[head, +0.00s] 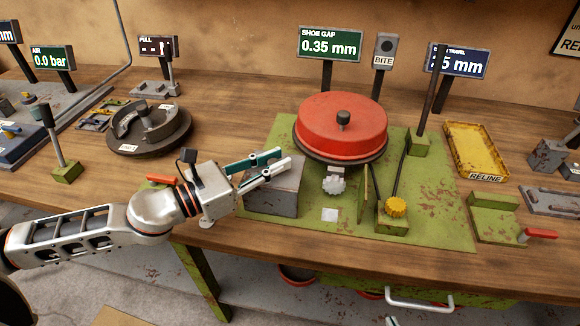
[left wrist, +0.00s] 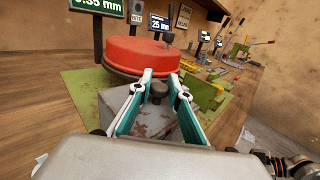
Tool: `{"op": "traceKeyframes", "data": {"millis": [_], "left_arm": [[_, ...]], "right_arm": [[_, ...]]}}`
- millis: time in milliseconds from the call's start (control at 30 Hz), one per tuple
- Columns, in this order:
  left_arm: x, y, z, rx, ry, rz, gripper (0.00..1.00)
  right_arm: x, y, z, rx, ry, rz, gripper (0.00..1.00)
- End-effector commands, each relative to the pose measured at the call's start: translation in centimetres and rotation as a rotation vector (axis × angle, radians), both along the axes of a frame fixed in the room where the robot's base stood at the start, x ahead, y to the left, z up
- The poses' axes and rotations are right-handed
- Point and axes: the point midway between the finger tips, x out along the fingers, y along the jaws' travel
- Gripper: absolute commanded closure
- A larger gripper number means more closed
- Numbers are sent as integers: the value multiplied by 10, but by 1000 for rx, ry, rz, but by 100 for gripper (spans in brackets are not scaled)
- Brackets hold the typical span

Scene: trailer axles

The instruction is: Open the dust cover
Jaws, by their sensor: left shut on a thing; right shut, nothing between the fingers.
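No part carries a dust cover label. A red round cover (head: 325,124) with a dark knob on top sits on the green plate, and it also shows in the left wrist view (left wrist: 143,53). A worn grey block (head: 283,196) stands left of it. My left gripper (head: 282,164) reaches in from the left over the block. In the left wrist view its fingers (left wrist: 157,84) are closed about a dark knob (left wrist: 158,94) above the block. The head view hides this knob behind the fingers. My right gripper is not in view.
A yellow adjuster wheel (head: 396,207) and a silver toothed wheel (head: 334,184) are in front of the red cover. A tall dark lever (head: 432,90) rises behind right. A yellow tray (head: 475,150) lies further right. A round shoe assembly (head: 149,127) sits at left.

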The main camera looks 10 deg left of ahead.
Motion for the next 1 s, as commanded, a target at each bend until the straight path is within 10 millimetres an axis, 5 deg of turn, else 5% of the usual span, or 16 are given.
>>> {"op": "traceKeyframes", "data": {"millis": [267, 300, 333, 1000], "left_arm": [[1, 1, 2, 1, -4, 1, 100], [1, 1, 2, 1, -4, 1, 75], [1, 1, 2, 1, -4, 1, 67], [-15, 16, -1, 0, 3, 2, 66]], "right_arm": [[1, 0, 2, 1, -3, 0, 100], [1, 0, 2, 1, -4, 0, 100], [1, 0, 3, 1, -4, 0, 100], [0, 0, 1, 0, 0, 0, 100]]}}
